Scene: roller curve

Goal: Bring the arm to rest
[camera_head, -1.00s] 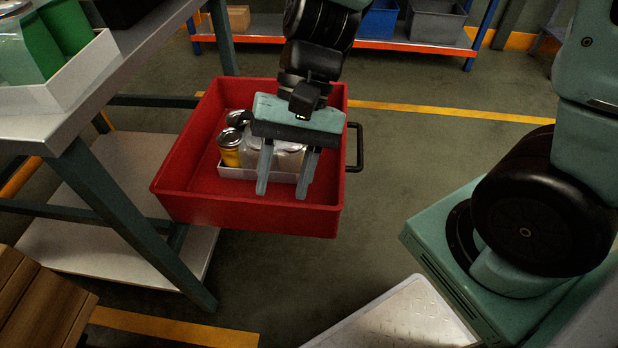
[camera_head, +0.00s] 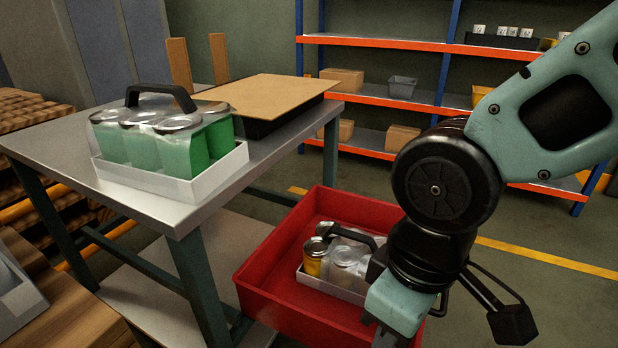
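My gripper (camera_head: 393,330) is at the lower middle right, at the end of my arm, which comes in from the right. It points down in front of the right part of the red crate (camera_head: 262,270). Its fingers run into the bottom edge of the picture, so their opening does not show. The crate stands below the table and holds a small white tray (camera_head: 318,283) with a yellow jar (camera_head: 313,262), clear jars and a black handle. My gripper hides part of the crate. I cannot tell whether it touches anything there.
On the grey table (camera_head: 60,150) stands a white tray (camera_head: 170,186) of green silver-lidded containers with a black handle. A brown board (camera_head: 265,95) lies behind it. Blue-and-orange shelving (camera_head: 440,110) stands at the back.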

